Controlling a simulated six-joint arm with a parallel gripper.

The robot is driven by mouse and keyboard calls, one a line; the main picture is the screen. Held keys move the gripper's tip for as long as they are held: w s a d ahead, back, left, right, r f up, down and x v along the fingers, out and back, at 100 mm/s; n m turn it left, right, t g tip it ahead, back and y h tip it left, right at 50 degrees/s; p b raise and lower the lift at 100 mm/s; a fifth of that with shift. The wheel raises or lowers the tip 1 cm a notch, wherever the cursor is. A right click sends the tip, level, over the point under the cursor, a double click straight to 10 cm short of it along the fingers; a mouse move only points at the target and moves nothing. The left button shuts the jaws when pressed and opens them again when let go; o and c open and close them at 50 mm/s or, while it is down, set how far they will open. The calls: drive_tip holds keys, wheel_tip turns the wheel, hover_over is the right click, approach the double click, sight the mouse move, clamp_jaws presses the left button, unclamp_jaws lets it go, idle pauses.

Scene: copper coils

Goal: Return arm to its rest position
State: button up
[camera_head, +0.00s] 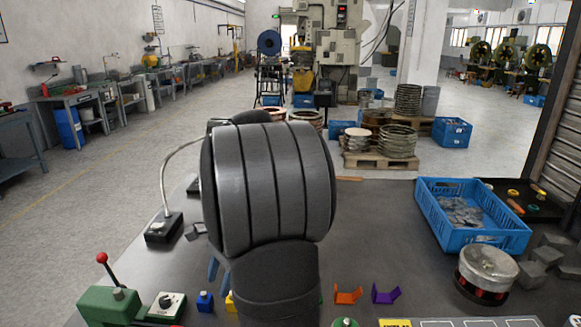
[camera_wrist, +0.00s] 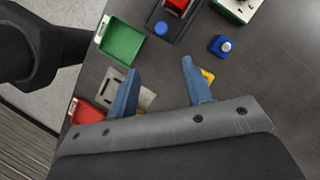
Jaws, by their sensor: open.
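My gripper (camera_wrist: 161,72) shows in the wrist view as two blue fingers spread well apart, with nothing between them. It is open, above the dark grey table (camera_wrist: 270,85). In the head view my large dark arm link fills the middle and hides most of the gripper; only a bit of blue finger (camera_head: 213,269) shows at its left edge. Below the fingers in the wrist view are a green tray (camera_wrist: 120,42), a red tray (camera_wrist: 88,112), a grey metal plate (camera_wrist: 143,97) and a partly hidden yellow piece (camera_wrist: 208,76).
A blue crate (camera_head: 432,222) holding grey metal pieces stands at the table's right, near a round metal tin (camera_head: 487,268). Orange (camera_head: 348,296) and purple (camera_head: 385,294) brackets lie at the front. A green box with a red-knobbed lever (camera_head: 108,300) is front left.

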drive_tip(key=x, duration=1.6)
drive_tip(key=shift+f, duration=0.15)
drive_tip(key=shift+a, duration=0.15)
